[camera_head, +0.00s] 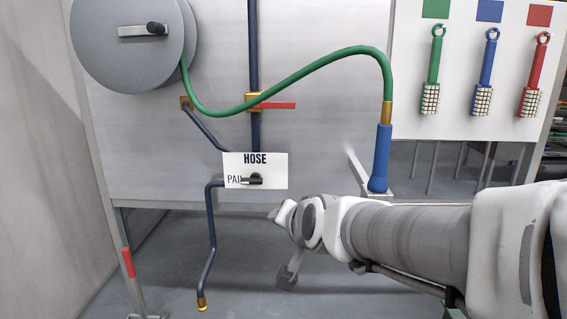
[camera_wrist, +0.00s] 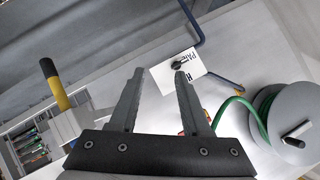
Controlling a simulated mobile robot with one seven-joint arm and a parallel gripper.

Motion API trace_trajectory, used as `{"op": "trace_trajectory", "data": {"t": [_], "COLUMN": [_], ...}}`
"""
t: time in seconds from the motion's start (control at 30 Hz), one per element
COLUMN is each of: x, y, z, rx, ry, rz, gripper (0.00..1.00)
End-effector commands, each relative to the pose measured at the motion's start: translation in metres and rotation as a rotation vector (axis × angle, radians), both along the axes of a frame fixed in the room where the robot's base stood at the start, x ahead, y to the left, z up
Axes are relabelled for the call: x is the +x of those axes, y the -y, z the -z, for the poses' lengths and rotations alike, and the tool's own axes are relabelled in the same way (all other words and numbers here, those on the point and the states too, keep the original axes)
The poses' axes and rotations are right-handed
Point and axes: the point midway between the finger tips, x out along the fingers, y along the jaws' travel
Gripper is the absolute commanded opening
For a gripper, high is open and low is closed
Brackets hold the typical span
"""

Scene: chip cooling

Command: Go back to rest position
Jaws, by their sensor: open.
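My gripper (camera_wrist: 160,75) is open in the wrist view, with its two grey fingers apart and nothing between them. In the head view my arm reaches in from the right, below the panel (camera_head: 330,150). A white HOSE/PAIL sign (camera_head: 270,172) with a black knob (camera_head: 252,180) is on the panel's lower part. The sign also shows beyond the fingertips in the wrist view (camera_wrist: 190,62), partly hidden by a finger. The knob points left, toward PAIL. A green hose (camera_head: 310,72) runs from the grey reel (camera_head: 125,50) to a blue nozzle (camera_head: 381,155) standing upright.
A red lever (camera_head: 277,105) sits on the blue pipe. Green (camera_head: 432,70), blue (camera_head: 486,72) and red (camera_head: 535,75) tools hang on a board at right. A pipe outlet (camera_head: 202,303) hangs lower left. The wrist view shows a yellow-and-black cylinder (camera_wrist: 55,85).

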Motion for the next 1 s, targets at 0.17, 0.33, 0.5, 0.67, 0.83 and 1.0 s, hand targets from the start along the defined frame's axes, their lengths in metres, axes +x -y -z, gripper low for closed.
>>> {"op": "trace_trajectory", "data": {"t": [0.17, 0.33, 0.5, 0.67, 0.83, 1.0], "x": [-0.069, -0.137, -0.200, -0.214, -0.213, -0.213], "y": [0.053, 0.097, 0.131, 0.137, 0.137, 0.136], "z": [0.011, 0.030, 0.048, 0.017, -0.021, -0.066], "rx": [-0.222, -0.393, -0.512, -0.537, -0.535, -0.534], "ry": [-0.128, -0.270, -0.405, -0.443, -0.442, -0.442], "rz": [-0.079, -0.146, -0.201, -0.220, -0.219, -0.219], "gripper": [0.47, 0.47, 0.47, 0.47, 0.47, 0.47]}}
